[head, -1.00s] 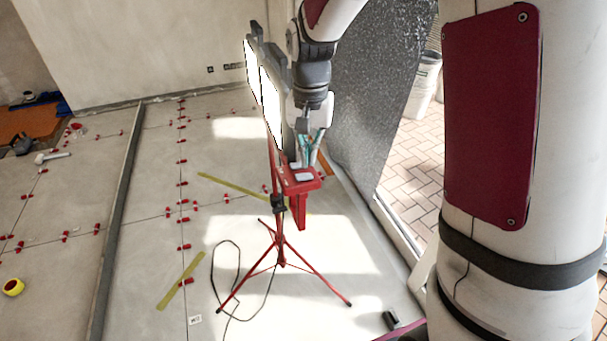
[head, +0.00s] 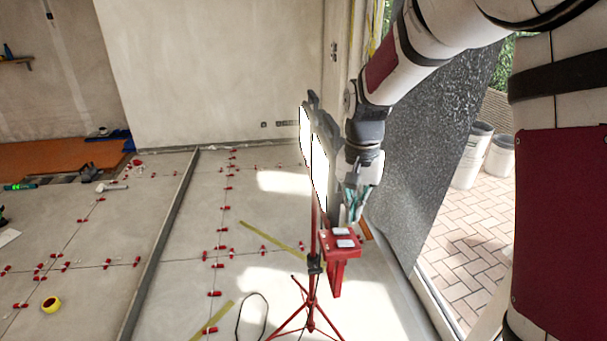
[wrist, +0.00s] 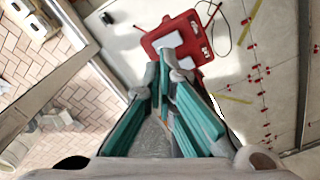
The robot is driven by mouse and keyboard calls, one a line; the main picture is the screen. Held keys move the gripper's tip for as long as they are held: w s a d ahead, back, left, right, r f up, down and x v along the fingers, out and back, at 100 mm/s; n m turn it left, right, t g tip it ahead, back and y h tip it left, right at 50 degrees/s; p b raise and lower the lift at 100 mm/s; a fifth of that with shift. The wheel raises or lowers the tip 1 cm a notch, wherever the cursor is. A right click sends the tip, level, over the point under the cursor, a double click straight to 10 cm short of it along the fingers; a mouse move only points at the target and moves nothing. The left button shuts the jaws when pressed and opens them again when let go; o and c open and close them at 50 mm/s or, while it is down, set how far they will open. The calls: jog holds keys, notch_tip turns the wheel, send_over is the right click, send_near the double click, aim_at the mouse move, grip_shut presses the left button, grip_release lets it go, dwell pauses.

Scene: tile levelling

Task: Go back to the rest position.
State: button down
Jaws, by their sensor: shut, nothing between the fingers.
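My gripper (head: 354,213) hangs from my arm just above and behind the red tray of the work-light stand in the head view. Its teal-padded fingers (wrist: 170,68) are together with nothing between them in the wrist view. The red tray (head: 338,262) carries small white items, which also show beyond my fingertips on the tray in the wrist view (wrist: 190,52). I cannot tell from these views how large the gap between fingertips and tray is.
The lit work light (head: 320,168) on its red tripod (head: 310,318) stands close left of my gripper. A dark speckled slab (head: 425,170) leans to the right. White buckets (head: 472,150) stand on the brick paving outside. Tiled floor with red clips (head: 215,292) lies open at left.

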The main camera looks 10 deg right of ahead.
jog(key=s+r+n+t, duration=0.2)
jog(key=s+r, duration=0.4)
jog(key=s, duration=0.5)
jog(key=s+r+n+t, duration=0.3)
jog(key=s+r, duration=0.4)
jog(key=s, duration=0.5)
jog(key=shift+r+n+t, duration=0.3)
jog(key=shift+n, duration=0.1)
jog(key=shift+s, duration=0.1)
